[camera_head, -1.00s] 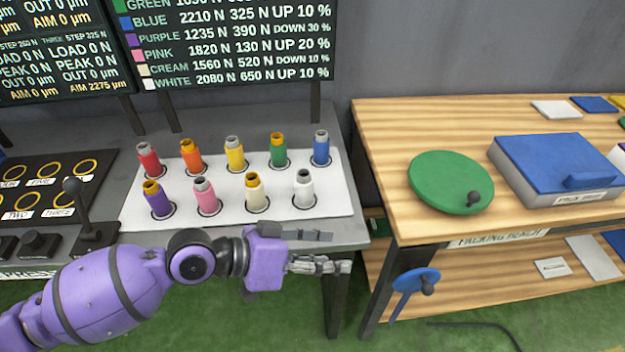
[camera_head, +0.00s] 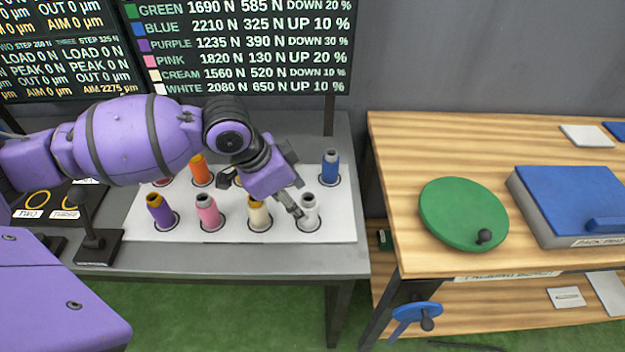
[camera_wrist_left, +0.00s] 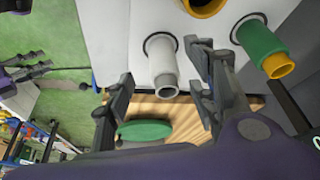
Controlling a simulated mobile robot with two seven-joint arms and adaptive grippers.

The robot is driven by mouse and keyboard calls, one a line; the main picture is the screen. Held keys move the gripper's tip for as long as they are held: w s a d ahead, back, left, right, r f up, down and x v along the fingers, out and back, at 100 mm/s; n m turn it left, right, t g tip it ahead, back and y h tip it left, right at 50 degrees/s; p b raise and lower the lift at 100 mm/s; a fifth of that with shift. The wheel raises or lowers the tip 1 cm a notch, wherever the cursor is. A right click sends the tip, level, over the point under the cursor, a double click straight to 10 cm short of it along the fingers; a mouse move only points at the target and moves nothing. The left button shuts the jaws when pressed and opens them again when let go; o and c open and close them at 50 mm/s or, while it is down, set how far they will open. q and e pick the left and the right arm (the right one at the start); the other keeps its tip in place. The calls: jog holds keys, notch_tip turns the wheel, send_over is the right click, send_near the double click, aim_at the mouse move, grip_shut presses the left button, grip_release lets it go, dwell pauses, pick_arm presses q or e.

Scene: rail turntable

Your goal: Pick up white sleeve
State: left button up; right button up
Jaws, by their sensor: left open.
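The white sleeve (camera_head: 309,210) stands upright in a ringed hole at the front right of the white rack plate (camera_head: 345,228). In the left wrist view the white sleeve (camera_wrist_left: 163,66) shows between the two spread fingers. My left gripper (camera_head: 294,183) is open, over the rack just left of the white sleeve, with one finger close to it. Its two fingers also show in the left wrist view (camera_wrist_left: 158,85). I cannot tell whether they touch the sleeve. Part of what looks like my right gripper (camera_wrist_left: 38,66) shows at the left edge of the wrist view.
The cream sleeve (camera_head: 259,215) stands left of the white one, the blue sleeve (camera_head: 329,168) behind it. The green sleeve (camera_wrist_left: 264,48) is close to one finger. Pink (camera_head: 208,212) and purple (camera_head: 160,210) sleeves stand farther left. A packing bench (camera_head: 400,150) stands to the right.

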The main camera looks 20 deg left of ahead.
aim_at(302, 206)
pick_arm(q)
jog(key=x, duration=0.6)
jog(key=shift+w+d+f, duration=0.25)
jog(key=shift+w+d, duration=0.1)
jog(key=shift+d, duration=0.05)
jog(key=shift+w+d+f, duration=0.1)
jog(key=shift+w+f, duration=0.2)
jog(key=shift+r, duration=0.1)
grip_shut()
